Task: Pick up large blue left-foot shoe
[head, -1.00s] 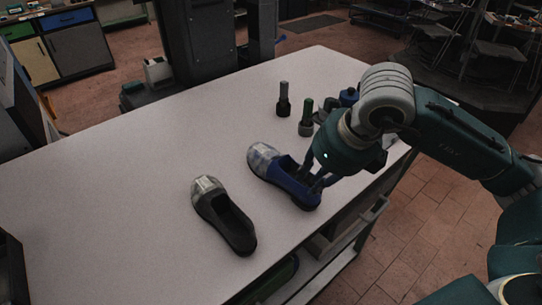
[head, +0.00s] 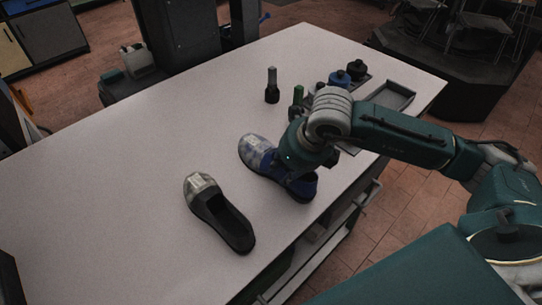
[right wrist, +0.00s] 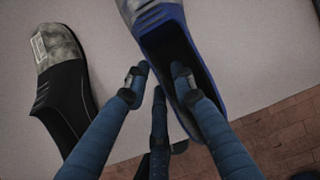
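A blue shoe (head: 302,187) with a grey patterned toe lies on the table, toe toward the back left. My right gripper (head: 300,160) is over its middle and hides part of it; the fingertips are hidden in the head view. A black shoe (head: 219,215) with a grey toe lies to the left. My left gripper is out of view.
The white table (head: 110,165) is clear at the left. A dark-based grey-topped tool (head: 272,86), a green-topped one (head: 298,95), a blue item (head: 339,78) and a grey tray (head: 386,95) stand behind the gripper. The table's front edge is close to the shoes.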

